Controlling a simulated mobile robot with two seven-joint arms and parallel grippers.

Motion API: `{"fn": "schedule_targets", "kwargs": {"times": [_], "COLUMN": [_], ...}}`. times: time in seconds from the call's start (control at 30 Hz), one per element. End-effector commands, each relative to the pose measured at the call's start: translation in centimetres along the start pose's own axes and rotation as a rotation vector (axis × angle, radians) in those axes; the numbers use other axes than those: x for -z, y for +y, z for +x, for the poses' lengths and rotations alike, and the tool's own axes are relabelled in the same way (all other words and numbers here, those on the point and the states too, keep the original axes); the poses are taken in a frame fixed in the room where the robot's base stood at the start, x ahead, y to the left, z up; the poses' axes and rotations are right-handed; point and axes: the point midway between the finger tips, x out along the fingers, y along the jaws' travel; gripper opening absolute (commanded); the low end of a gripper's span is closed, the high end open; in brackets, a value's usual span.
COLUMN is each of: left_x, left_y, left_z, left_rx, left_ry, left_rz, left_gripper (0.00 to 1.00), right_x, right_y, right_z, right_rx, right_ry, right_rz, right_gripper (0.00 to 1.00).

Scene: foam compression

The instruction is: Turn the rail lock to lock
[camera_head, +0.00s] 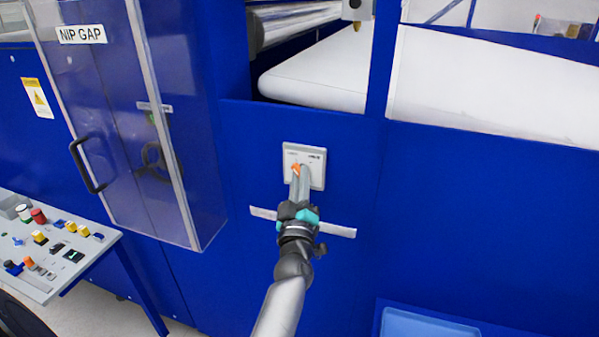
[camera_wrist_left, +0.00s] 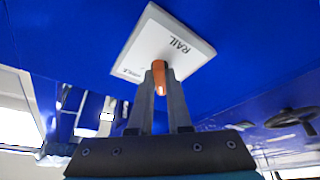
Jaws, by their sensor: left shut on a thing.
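The rail lock is a white square plate (camera_head: 318,174) on the blue machine front, with an orange knob (camera_head: 296,167) on it. In the wrist view the plate (camera_wrist_left: 165,38) shows the word RAIL and a second, partly hidden label. My left gripper (camera_head: 299,174) reaches up to the plate. In the wrist view its two fingers (camera_wrist_left: 160,88) are shut on the orange knob (camera_wrist_left: 159,74), one on each side. The fingers hide part of the plate's lower edge and lettering. My right gripper is in neither view.
A clear NIP GAP door (camera_head: 125,110) with a black handle (camera_head: 88,165) stands to the left. A control desk (camera_head: 40,285) with buttons is at the lower left. A pale strip (camera_head: 340,231) crosses the panel below the plate. A blue tray (camera_head: 425,324) is at the lower right.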

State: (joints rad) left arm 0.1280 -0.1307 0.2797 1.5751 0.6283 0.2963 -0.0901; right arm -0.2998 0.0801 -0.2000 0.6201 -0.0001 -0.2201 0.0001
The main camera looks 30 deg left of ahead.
Motion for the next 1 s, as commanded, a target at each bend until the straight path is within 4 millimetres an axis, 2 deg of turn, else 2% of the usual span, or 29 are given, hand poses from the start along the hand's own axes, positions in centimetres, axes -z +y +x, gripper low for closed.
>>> {"fn": "schedule_targets", "kwargs": {"times": [0.3, 0.77, 0.8, 1.0], "left_x": [0.06, 0.03, 0.03, 0.03], "left_y": [0.16, 0.11, 0.11, 0.10], "left_z": [0.05, 0.04, 0.04, 0.03], "left_rx": [0.033, 0.037, 0.037, 0.037], "left_ry": [0.000, 0.001, 0.001, 0.001], "left_rz": [-0.084, -0.095, -0.095, -0.093], "left_gripper": [0.00, 0.00, 0.19, 0.42], "right_x": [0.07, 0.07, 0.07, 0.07], "right_y": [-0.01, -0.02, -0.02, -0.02], "right_z": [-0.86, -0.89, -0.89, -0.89], "right_rx": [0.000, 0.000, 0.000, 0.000], "right_ry": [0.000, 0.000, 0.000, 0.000], "right_rz": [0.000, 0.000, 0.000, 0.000], "right_gripper": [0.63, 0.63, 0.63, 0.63]}}
